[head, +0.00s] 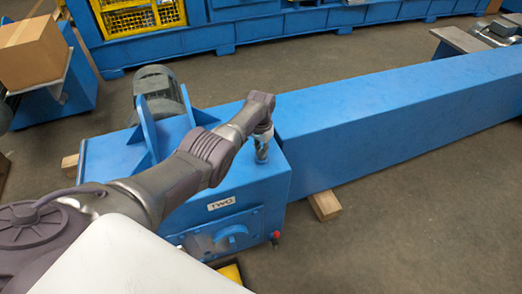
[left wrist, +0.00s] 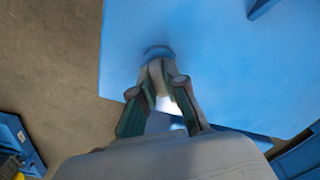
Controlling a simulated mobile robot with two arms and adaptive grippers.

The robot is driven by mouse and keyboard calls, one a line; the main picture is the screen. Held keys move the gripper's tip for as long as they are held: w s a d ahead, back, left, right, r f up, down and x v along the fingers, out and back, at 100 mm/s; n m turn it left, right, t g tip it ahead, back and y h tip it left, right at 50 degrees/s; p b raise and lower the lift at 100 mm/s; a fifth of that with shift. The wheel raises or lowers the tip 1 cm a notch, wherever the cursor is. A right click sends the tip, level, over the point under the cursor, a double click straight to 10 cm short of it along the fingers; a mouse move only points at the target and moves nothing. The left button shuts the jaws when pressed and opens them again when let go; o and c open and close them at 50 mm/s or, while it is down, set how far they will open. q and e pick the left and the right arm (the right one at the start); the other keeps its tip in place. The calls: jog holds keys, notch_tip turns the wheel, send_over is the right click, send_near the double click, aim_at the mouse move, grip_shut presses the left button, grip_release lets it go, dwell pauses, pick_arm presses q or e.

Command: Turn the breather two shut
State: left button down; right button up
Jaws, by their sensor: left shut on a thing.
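Breather two (head: 261,157) is a small blue-grey fitting on top of the blue drive housing (head: 232,183), near its right end. A white label on the housing front seems to read TWO. My left gripper (head: 262,146) reaches down onto the breather from above. In the left wrist view, my left gripper (left wrist: 160,68) has its fingertips closed together at the round blue top of the breather (left wrist: 157,50). The fingers hide most of the fitting, so its turned position cannot be told. My right gripper is not in view.
A dark motor (head: 160,90) stands behind my left arm on the housing. A long blue casing (head: 400,120) runs off to the right. Wooden blocks (head: 325,205) support the unit. A cardboard box (head: 32,50) is at far left. The floor in front of the casing is clear.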

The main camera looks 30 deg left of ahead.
pick_arm(q)
jog(key=m, duration=0.3)
jog(key=shift+w+r+m, duration=0.1)
jog(key=shift+m, duration=1.8)
jog(key=shift+w+r, duration=0.1)
jog(key=c, duration=1.2)
grip_release()
notch_tip(320, 180, up, 12)
